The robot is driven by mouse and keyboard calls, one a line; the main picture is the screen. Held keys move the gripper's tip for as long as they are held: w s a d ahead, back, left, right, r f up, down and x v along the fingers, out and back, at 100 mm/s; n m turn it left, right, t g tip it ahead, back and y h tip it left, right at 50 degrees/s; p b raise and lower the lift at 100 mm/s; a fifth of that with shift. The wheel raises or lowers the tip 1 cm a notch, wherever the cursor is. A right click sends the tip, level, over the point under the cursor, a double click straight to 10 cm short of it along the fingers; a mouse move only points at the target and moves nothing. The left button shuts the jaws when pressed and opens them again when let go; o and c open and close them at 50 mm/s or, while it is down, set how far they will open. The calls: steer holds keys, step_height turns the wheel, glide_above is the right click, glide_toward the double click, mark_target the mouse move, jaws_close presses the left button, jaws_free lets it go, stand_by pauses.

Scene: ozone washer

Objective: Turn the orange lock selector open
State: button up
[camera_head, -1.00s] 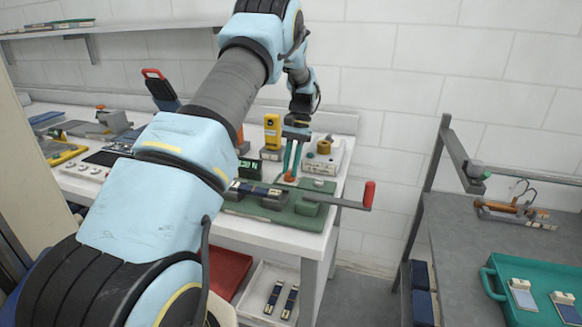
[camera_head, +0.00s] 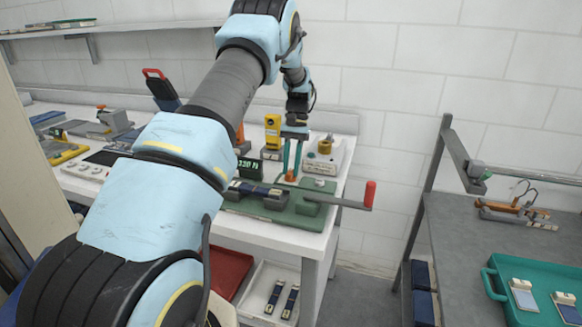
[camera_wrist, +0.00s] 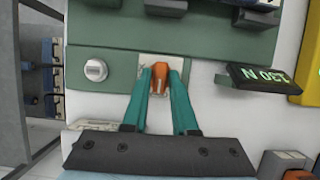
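The orange lock selector (camera_wrist: 159,80) sits on a pale plate (camera_wrist: 145,66) at the edge of the green fixture (camera_wrist: 105,68). The head view shows the selector small, below my fingers (camera_head: 291,178). My gripper (camera_wrist: 162,75) has its two teal fingers pointing at the selector, one on each side of its near part. The gap between the fingers is about as wide as the selector, and I cannot tell whether they press on it. My gripper also shows in the head view (camera_head: 291,172). The finger tips partly hide the selector's sides.
A white round knob (camera_wrist: 95,70) is left of the selector in the wrist view. A black display (camera_wrist: 262,78) and a yellow device (camera_wrist: 306,82) stand at its right. A red-handled lever (camera_head: 369,195) sticks out past the bench's right end.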

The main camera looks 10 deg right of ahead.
steer(key=o, duration=0.3)
steer(key=shift+o, duration=0.2)
steer(key=b+v, duration=0.2)
steer(key=v, duration=0.8)
steer(key=shift+w+r+b, duration=0.2)
steer(key=shift+r+b, duration=0.15)
steer(key=shift+b, duration=0.05)
steer(key=shift+d, duration=0.1)
steer(key=s+a+n+t+h, duration=0.25)
steer(key=s+a, duration=0.65)
steer(key=a, duration=0.5)
steer(key=s+a+f+n+t, duration=0.1)
steer(key=s+a, duration=0.3)
steer(key=s, duration=0.4)
steer(key=s+a+f+n+t, duration=0.1)
steer(key=s+a+f+t, duration=0.1)
steer(key=s+a, duration=0.3)
steer(key=s+f, duration=0.1)
steer(key=s, duration=0.3)
steer(key=shift+s+f, duration=0.25)
steer(key=shift+s, duration=0.05)
